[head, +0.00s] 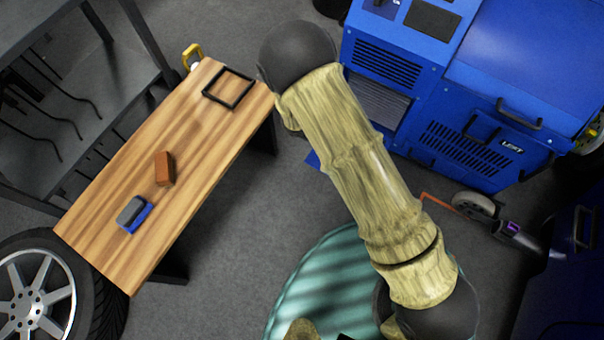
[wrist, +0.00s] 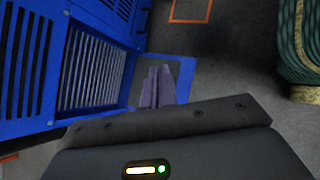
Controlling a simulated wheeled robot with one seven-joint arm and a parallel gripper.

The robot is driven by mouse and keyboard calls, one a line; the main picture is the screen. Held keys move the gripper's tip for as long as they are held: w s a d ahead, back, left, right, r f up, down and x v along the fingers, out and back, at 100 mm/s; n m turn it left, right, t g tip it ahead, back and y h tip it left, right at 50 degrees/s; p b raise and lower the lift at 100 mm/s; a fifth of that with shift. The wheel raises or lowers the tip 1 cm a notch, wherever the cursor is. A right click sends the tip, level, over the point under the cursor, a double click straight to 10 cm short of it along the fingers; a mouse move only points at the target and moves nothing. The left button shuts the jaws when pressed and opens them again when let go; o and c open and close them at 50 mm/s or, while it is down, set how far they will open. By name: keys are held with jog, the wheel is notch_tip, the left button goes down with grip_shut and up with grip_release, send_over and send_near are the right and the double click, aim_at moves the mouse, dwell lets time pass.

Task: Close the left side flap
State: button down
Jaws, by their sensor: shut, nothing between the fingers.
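The blue machine (head: 455,80) stands at the upper right in the head view, with a LEFT label on its vented panel (head: 480,140). In the wrist view, a blue-framed flap (wrist: 166,57) stands out from the machine beside a slatted grille opening (wrist: 92,75). A small blue corner (head: 313,160), perhaps of this flap, shows beside my arm in the head view. My gripper (wrist: 157,88) is shut and empty, its fingers in front of the flap in the wrist view. I cannot tell whether they touch it. My arm hides the gripper in the head view.
A wooden bench (head: 120,210) at the left holds a black frame (head: 230,88), a brown block (head: 164,168) and a blue-and-grey item (head: 133,213). A wheel (head: 35,300) lies below. Open floor (head: 240,215) separates bench and machine.

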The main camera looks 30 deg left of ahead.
jog(key=s+a+f+n+t+y+b, duration=0.2)
jog(key=s+a+f+n+t+b, duration=0.1)
jog(key=f, duration=0.8)
jog(key=s+a+f+n+t+y+b, duration=0.2)
jog(key=a+f+n+b, duration=0.4)
jog(key=f, duration=0.4)
jog(key=s+a+f+n+t+y+b, duration=0.2)
jog(key=s+a+f+n+t+b, duration=0.1)
jog(key=f, duration=0.8)
jog(key=s+a+n+b, duration=0.1)
jog(key=a+n+b, duration=0.1)
jog(key=a+b, duration=0.1)
jog(key=shift+a+f+t+b, duration=0.3)
jog(key=shift+f+t+b, duration=0.05)
jog(key=shift+t, duration=0.05)
jog(key=shift+s, duration=0.1)
jog(key=a+b+x, duration=0.1)
jog(key=b+x, duration=0.5)
jog(key=x, duration=0.4)
jog(key=shift+d+r+b, duration=0.25)
jog(key=shift+r+b, duration=0.05)
jog(key=shift+r, duration=0.7)
jog(key=shift+d+r+b, duration=0.25)
jog(key=shift+r+b, duration=0.05)
jog(key=shift+r, duration=0.65)
